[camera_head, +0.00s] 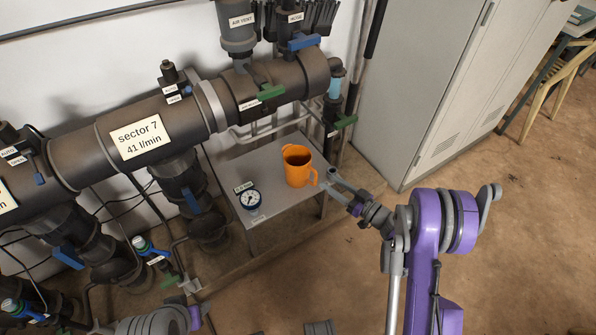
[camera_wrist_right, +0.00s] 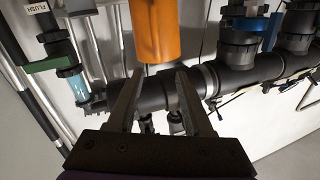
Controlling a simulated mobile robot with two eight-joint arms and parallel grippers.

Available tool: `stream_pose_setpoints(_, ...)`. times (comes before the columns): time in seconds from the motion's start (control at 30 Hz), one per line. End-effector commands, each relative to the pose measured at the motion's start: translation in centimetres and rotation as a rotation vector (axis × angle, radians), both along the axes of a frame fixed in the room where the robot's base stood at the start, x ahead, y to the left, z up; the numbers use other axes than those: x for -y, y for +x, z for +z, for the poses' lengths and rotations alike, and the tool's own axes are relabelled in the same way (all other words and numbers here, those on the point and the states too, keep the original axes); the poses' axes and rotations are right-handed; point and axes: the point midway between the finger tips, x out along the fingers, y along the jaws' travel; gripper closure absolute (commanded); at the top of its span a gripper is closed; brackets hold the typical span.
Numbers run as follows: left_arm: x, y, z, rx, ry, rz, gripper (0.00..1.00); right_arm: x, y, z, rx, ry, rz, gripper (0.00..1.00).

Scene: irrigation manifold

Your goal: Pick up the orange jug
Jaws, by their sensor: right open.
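The orange jug (camera_head: 298,167) stands upright on a small grey table (camera_head: 277,208) in the head view, its handle on the right side. My right gripper (camera_head: 338,181) comes in from the right and is beside the jug on its handle side, with a small gap to it. In the right wrist view the two dark fingers (camera_wrist_right: 159,76) are apart with nothing between them. The jug's orange side (camera_wrist_right: 159,32) shows just beyond the fingertips, roughly centred between them. My left gripper cannot be made out; a grey and purple part of mine shows at the bottom left.
A pressure gauge (camera_head: 251,199) sits on the table left of the jug. The large dark pipe (camera_head: 164,122) with valves and green handles runs behind and left of it. A grey cabinet (camera_head: 425,85) stands at the back right. The brown floor at right is open.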

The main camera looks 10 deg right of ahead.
Motion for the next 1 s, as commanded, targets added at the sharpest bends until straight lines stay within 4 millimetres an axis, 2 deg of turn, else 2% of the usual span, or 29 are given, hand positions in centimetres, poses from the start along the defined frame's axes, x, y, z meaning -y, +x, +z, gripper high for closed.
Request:
stream_pose_setpoints(0.1,0.0,0.0,-0.2,-0.001,0.000,0.000,0.50,-1.0,1.3,0.0,0.000,0.000,0.002,0.49)
stream_pose_setpoints(0.27,0.0,0.0,-0.3,-0.001,0.000,0.000,0.50,-1.6,2.2,0.0,-0.001,0.000,0.002,0.49)
stream_pose_setpoints(0.53,0.0,0.1,-1.1,-0.003,0.000,0.000,0.50,-3.6,5.5,-0.2,-0.002,0.001,0.001,0.49)
stream_pose_setpoints(0.87,0.0,0.2,-1.1,-0.003,0.000,0.000,0.50,-4.1,6.2,-0.1,-0.001,0.000,0.000,0.49)
stream_pose_setpoints(1.0,0.0,0.1,-1.2,-0.003,0.000,0.000,0.50,-4.1,6.2,-0.1,-0.001,0.000,0.000,0.72)
